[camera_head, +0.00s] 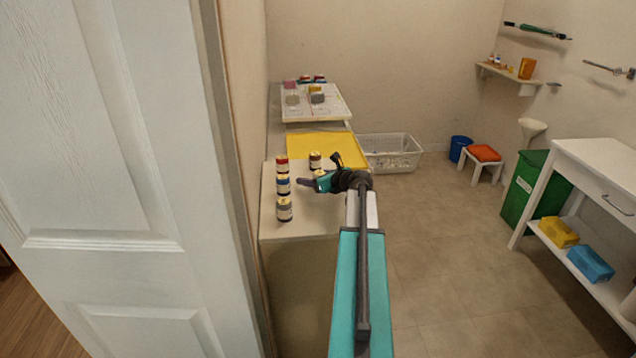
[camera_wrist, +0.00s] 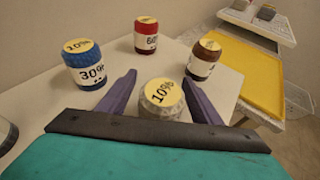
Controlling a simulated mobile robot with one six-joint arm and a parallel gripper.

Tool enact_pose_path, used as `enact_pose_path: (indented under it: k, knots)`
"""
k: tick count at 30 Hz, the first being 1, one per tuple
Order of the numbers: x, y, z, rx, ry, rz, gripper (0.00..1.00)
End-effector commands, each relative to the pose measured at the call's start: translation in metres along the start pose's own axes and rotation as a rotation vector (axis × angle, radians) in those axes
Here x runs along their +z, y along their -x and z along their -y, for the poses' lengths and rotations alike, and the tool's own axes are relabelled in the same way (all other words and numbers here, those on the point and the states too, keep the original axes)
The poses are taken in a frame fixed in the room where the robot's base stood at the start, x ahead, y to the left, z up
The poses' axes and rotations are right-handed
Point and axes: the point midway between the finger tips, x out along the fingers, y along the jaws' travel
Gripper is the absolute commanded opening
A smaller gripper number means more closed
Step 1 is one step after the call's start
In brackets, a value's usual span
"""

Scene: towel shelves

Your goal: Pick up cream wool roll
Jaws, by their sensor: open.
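The cream wool roll (camera_wrist: 158,103), pale with a yellow lid label, stands between the two spread purple fingers of my gripper (camera_wrist: 159,79) in the wrist view. A gap shows between the roll and the left finger; the right finger is close to it. The roll's lower part is hidden behind the dark edge of my gripper. In the head view my gripper (camera_head: 306,182) is low over the near end of the counter. The cream roll (camera_head: 319,174) is mostly hidden there behind my gripper.
Nearby on the white counter (camera_head: 300,227) stand a blue roll (camera_wrist: 85,67), a red roll (camera_wrist: 146,37), a brown roll (camera_wrist: 203,61) and a grey roll (camera_head: 284,210). A yellow tray (camera_head: 325,147) lies behind. A white door (camera_head: 120,180) fills the left. Open floor is right.

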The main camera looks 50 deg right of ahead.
Motion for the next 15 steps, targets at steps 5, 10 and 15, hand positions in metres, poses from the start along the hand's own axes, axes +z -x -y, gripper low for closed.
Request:
enact_pose_path:
  k: [5, 10, 15]
  knots:
    - [-0.0001, 0.0003, 0.0004, 0.000, 0.000, 0.000, 0.59]
    - [-0.0002, 0.0005, 0.0006, -0.001, 0.000, 0.000, 0.37]
    - [0.0000, 0.0006, 0.0008, -0.001, -0.001, 0.000, 0.14]
